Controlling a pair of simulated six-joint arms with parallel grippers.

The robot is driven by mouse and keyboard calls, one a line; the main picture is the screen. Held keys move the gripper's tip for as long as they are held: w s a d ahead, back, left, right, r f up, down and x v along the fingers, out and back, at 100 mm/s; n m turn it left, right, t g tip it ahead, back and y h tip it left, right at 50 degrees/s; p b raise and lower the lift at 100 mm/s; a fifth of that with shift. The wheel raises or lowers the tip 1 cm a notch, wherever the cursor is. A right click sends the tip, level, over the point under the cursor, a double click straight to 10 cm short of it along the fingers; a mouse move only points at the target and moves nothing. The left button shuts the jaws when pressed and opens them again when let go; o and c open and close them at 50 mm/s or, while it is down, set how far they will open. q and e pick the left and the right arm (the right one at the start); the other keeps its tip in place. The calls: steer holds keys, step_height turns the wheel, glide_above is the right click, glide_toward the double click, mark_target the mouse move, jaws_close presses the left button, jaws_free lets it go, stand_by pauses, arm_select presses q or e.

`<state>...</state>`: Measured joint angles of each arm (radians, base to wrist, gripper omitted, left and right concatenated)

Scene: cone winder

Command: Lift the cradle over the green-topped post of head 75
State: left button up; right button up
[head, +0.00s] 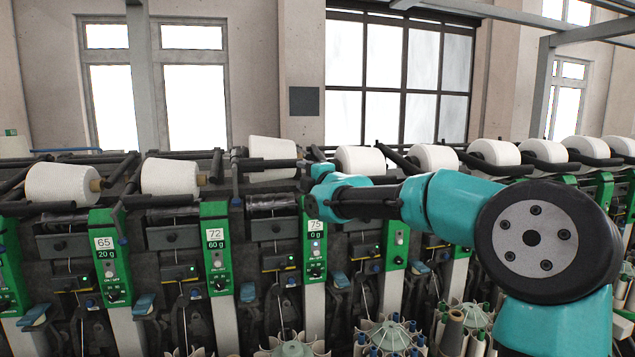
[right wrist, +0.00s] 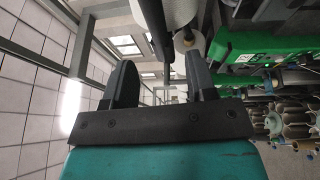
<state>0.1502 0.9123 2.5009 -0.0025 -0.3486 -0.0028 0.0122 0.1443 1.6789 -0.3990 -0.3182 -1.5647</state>
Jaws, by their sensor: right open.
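Head 75's green-topped post (head: 315,240) bears a "75" label and a "0 g" display. A white cone (head: 272,149) sits up and to the left of it, held by the dark cradle (head: 268,163). My right gripper (head: 306,167) is just above the post, at the right end of this cone. In the right wrist view its two dark fingers (right wrist: 160,70) are apart. A dark bar (right wrist: 157,32) shows between and beyond them; I cannot tell whether they touch it. A green post housing (right wrist: 240,42) lies right of the fingers. My left gripper is out of view.
Head 72's green post (head: 215,245) and head 65's post (head: 106,255) stand to the left. More white cones (head: 360,160) line the row to the right. Bobbin holders (head: 390,335) stand below. My right arm covers part of the machine's right side.

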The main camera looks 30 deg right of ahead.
steer(key=shift+s+d+f, duration=0.15)
steer(key=shift+s, duration=1.2)
steer(key=shift+s+d+f, duration=0.1)
steer(key=shift+s, duration=1.25)
